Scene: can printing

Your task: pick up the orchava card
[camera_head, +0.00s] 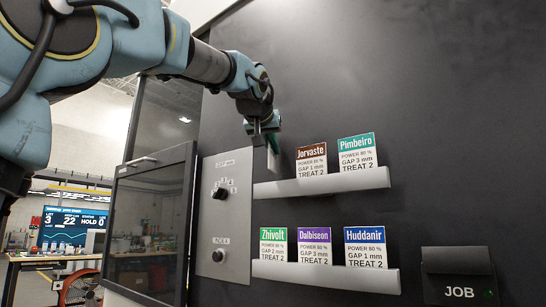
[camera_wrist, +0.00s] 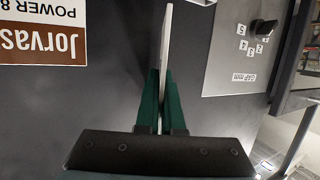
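My gripper (camera_head: 270,140) is at the left end of the upper card ledge, left of the Jorvaste card. In the wrist view its green fingers (camera_wrist: 160,85) are closed on a thin white card (camera_wrist: 166,38), seen edge-on. The card's printed face is turned away, so I cannot read its name. No card reading Orchava shows on either ledge. In the head view the held card is mostly hidden at the fingers.
The upper ledge (camera_head: 320,184) holds Jorvaste (camera_head: 311,160) and Pimbeiro (camera_head: 357,153). The lower ledge (camera_head: 325,276) holds Zhivolt (camera_head: 273,244), Dalbiseon (camera_head: 314,246) and Huddanir (camera_head: 366,247). A knob panel (camera_head: 231,210) stands left of the ledges; a JOB holder (camera_head: 459,277) is lower right.

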